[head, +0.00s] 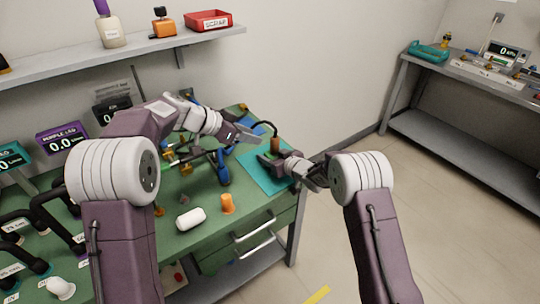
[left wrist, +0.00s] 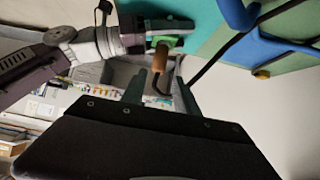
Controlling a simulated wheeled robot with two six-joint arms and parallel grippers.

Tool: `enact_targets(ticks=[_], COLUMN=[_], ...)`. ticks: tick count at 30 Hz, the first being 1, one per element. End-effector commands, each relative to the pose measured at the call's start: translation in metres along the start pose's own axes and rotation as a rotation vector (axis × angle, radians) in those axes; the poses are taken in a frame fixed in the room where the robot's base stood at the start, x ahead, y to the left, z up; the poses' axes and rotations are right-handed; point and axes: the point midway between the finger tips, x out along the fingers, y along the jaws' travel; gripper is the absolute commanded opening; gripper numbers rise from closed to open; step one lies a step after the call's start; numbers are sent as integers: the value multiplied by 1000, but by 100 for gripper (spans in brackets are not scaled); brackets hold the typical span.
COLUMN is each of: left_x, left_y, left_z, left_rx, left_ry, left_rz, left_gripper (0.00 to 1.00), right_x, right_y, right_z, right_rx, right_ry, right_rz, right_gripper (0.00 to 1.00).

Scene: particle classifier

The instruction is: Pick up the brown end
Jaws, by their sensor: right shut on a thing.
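The brown end (head: 275,145) is a short cylinder standing up from a green part above the teal mat (head: 255,168). A thin dark cable curves from it. My right gripper (head: 278,160) is shut on the green part beside the brown end. My left gripper (head: 248,137) is just left of the brown end. In the left wrist view, the left gripper's fingers (left wrist: 162,88) are apart. The brown end (left wrist: 160,58) and its cable show between and beyond them; I cannot tell whether they touch.
Blue-handled tubing (head: 222,168) stands left of the mat. A white cylinder (head: 190,218) and an orange one (head: 227,203) are on the green bench (head: 215,240). A shelf (head: 110,50) runs along the wall; floor is clear at right.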

Motion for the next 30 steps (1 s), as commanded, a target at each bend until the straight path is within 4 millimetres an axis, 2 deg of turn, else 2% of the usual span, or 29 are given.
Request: enact_targets(ticks=[5, 6, 8, 10, 16, 19, 22, 26, 28, 30], left_x=[0, 0, 0, 0, -8, -17, -21, -21, -16, -2], left_y=[0, 0, 0, 0, 0, -10, -18, -28, -27, -15], left_z=[0, 0, 0, 0, 16, 26, 27, 8, -16, -42], left_rx=[0, 0, -9, -60, -434, -613, -747, -832, -799, -689], left_ry=[0, 0, 0, 0, -112, -216, -310, -367, -358, -349], left_rz=[0, 0, 0, 1, -15, -93, -217, -437, -544, -580], left_gripper=[36, 39, 54, 54, 54, 54, 54, 54, 54, 54], right_x=[0, 0, 0, 0, 0, 0, 0, 0, 0, 0], right_y=[0, 0, 0, 0, 0, 0, 0, 0, 0, 0], right_z=[0, 0, 0, 0, 0, 0, 0, 0, 0, 0], right_rx=[0, 0, 0, 0, 0, 0, 0, 0, 0, 0], right_ry=[-1, -1, -1, -1, -1, -1, -1, -1, -1, -1], right_rz=[0, 0, 0, 0, 0, 0, 0, 0, 0, 0], right_gripper=[0, 0, 0, 0, 0, 0, 0, 0, 0, 0])
